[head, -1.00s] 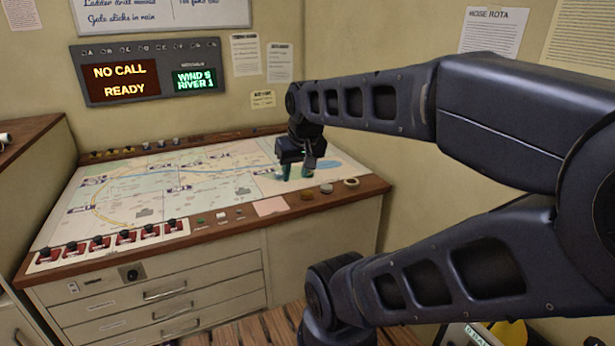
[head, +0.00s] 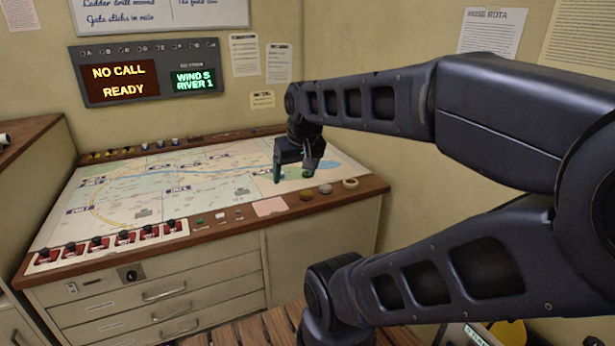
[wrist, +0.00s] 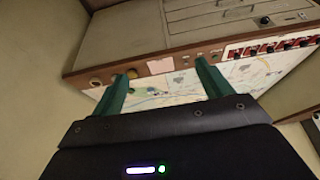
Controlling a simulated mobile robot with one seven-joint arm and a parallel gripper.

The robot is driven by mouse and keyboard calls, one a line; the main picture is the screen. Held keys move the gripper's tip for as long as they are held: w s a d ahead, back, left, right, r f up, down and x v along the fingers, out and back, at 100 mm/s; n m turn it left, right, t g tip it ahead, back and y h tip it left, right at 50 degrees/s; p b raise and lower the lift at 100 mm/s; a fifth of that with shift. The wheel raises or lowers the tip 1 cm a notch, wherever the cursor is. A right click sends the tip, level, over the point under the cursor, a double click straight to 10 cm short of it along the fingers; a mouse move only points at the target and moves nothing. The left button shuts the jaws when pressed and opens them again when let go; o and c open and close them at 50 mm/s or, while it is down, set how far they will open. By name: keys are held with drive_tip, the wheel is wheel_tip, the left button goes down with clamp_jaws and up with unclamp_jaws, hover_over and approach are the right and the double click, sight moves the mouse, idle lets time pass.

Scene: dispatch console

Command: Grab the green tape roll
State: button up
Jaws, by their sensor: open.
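My gripper (head: 292,176) is over the right part of the map on the console top, pointing down. A small green shape (head: 307,174) shows at the right fingertip in the head view. A green patch (wrist: 133,90) also shows beside the left finger in the wrist view. It may be the green tape roll, but it is small and partly hidden by the finger, so I cannot tell for sure.
An amber roll (head: 306,195), a grey roll (head: 325,189) and a cream roll (head: 350,184) line the front right wooden edge. A pink note (head: 271,207) lies left of them. Red switches (head: 110,243) stand at the front left. A wall rises close on the right.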

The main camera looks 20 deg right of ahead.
drive_tip(key=w+d+r+m+g+h, duration=0.1)
drive_tip(key=w+d+m, duration=0.2)
drive_tip(key=w, duration=0.8)
drive_tip(key=w+d+m+h, duration=0.15)
drive_tip(key=w+d, duration=0.25)
drive_tip(key=w, duration=0.7)
drive_tip(key=w+d+r+m+g, duration=0.1)
drive_tip(key=w+d+m, duration=0.2)
drive_tip(key=w, duration=0.8)
drive_tip(key=w+d+f+m+g, duration=0.1)
drive_tip(key=w+d+f+m, duration=0.1)
drive_tip(key=w+d+f, duration=0.4)
drive_tip(key=w+d+f+m, duration=0.2)
drive_tip(key=w+f, duration=0.2)
drive_tip(key=w, duration=0.5)
drive_tip(key=shift+w+d+f+m+g+h, duration=0.15)
drive_tip(key=shift+w+d+f+m, duration=0.5)
drive_tip(key=shift+w+d+f, duration=2.4)
drive_tip(key=shift+w+d+f+m+g+h, duration=0.1)
drive_tip(key=shift+w+d+f+m, duration=0.75)
drive_tip(key=shift+f, duration=4.45)
drive_tip(key=shift+w+d+f+m+g+h, duration=0.15)
drive_tip(key=shift+w+d+f+m, duration=0.3)
drive_tip(key=shift+w+d+f, duration=2.55)
drive_tip(key=s+f, duration=0.1)
drive_tip(key=s+a+f, duration=0.1)
drive_tip(key=s, duration=0.1)
drive_tip(key=shift+s+a+f, duration=0.15)
drive_tip(key=c, duration=1.1)
drive_tip(key=shift+o, duration=0.2)
